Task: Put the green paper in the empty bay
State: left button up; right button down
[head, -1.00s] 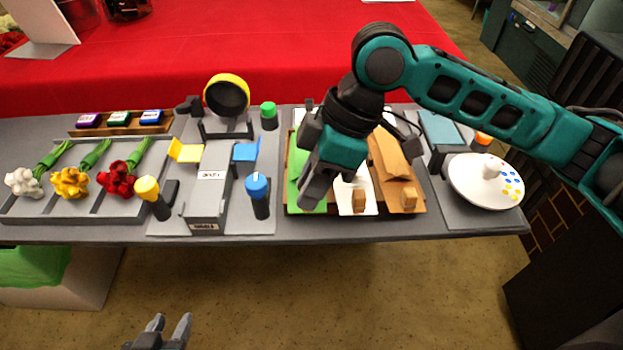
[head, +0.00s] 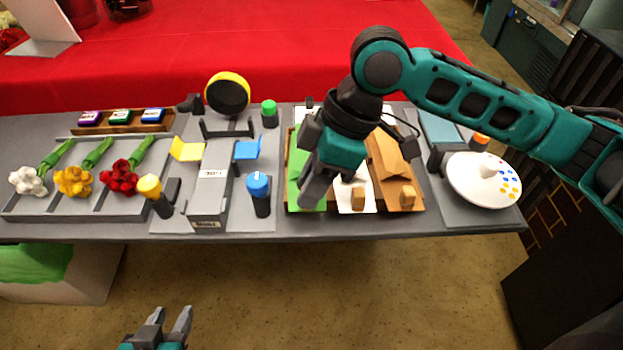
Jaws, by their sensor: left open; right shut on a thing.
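The green paper (head: 294,172) lies at the left side of a wooden tray (head: 333,213), partly hidden behind my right gripper. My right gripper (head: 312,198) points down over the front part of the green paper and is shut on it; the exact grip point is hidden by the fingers. A white paper (head: 345,204) with a small wooden block lies beside it, and brown paper (head: 388,160) lies at the right. I cannot make out an empty bay, as my arm covers part of the tray. My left gripper (head: 170,318) is open and empty at the bottom edge, in front of the table.
A flower tray (head: 140,208) is at far left. A white disc with coloured dots (head: 470,190) is at right.

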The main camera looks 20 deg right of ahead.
jog(key=shift+f+p, duration=0.2)
jog(key=shift+p, duration=0.25)
dwell(0.4)
jog(key=shift+c, duration=2.4)
grip_release()
